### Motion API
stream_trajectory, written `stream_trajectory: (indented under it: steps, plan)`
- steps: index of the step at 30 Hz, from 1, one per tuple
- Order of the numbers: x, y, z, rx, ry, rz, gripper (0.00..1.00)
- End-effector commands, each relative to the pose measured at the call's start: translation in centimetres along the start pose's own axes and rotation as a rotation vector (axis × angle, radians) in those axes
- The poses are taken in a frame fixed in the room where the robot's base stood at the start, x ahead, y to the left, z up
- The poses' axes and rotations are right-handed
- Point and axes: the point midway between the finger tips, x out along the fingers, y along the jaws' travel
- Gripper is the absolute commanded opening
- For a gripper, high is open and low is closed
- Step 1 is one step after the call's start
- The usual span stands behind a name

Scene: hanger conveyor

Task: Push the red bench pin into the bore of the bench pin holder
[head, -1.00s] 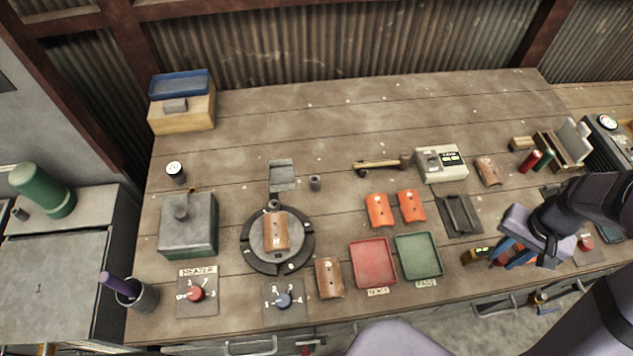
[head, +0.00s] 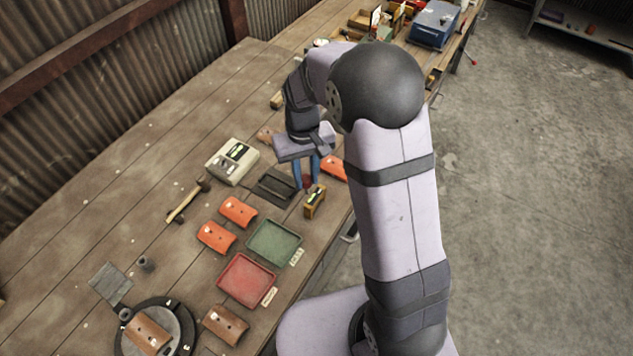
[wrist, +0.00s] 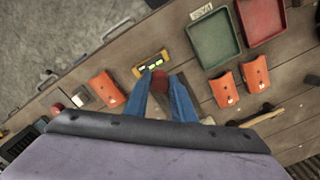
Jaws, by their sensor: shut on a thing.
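The red bench pin (wrist: 159,78) is between the blue fingertips of my gripper (wrist: 160,87) in the wrist view; only its rounded red end shows. In the head view my gripper (head: 307,184) points down over the bench, right of the dark slotted plate, with a bit of red at its fingertips. The fingers are shut on the pin. I cannot pick out the bench pin holder or its bore for certain. A small dark grey cylinder (head: 146,263) stands far to the left, apart from my gripper.
A yellow gauge (head: 315,202) lies close to the gripper, and an orange curved piece (head: 334,167) to its right. A green tray (head: 274,243), a red tray (head: 246,279) and two more orange pieces (head: 227,224) lie left. A hammer (head: 187,202) lies behind them. The upper left bench is bare.

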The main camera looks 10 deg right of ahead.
Motion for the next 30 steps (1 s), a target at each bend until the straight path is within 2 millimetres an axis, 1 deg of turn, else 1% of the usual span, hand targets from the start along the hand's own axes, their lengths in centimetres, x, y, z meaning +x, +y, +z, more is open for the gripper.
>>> stream_trajectory:
  steps: [1,2,3,5,6,8,9,14,15,19,20,21,23,24,27,30]
  plan:
    - [-0.5,-1.9,-1.2,-0.039,0.003,0.001,0.03]
    - [-0.7,-2.9,-1.8,-0.058,0.004,0.002,0.03]
    - [-0.9,-4.5,-2.5,-0.087,0.004,0.003,0.03]
    - [-1.2,-6.9,-3.6,-0.13,0.006,0.005,0.03]
    - [-1.4,-8.6,-4.2,-0.158,0.008,0.006,0.03]
    - [-1.7,-11.1,-4.9,-0.2,0.009,0.007,0.03]
    - [-1.9,-12.9,-5.3,-0.228,0.012,0.008,0.03]
    - [-2.4,-20.0,-5.9,-0.337,0.016,0.01,0.03]
    - [-2.5,-21.7,-5.9,-0.364,0.017,0.011,0.03]
    - [-2.7,-27.5,-5.1,-0.451,0.021,0.012,0.03]
    - [-2.8,-28.8,-4.8,-0.469,0.022,0.012,0.03]
    - [-2.9,-30.5,-4.4,-0.495,0.024,0.012,0.03]
    - [-2.9,-33.0,-3.5,-0.533,0.025,0.013,0.03]
    - [-3.0,-34.5,-2.9,-0.557,0.027,0.013,0.03]
    - [-3.0,-37.9,-1.4,-0.609,0.029,0.013,0.03]
    - [-3.0,-40.5,0.2,-0.652,0.031,0.013,0.03]
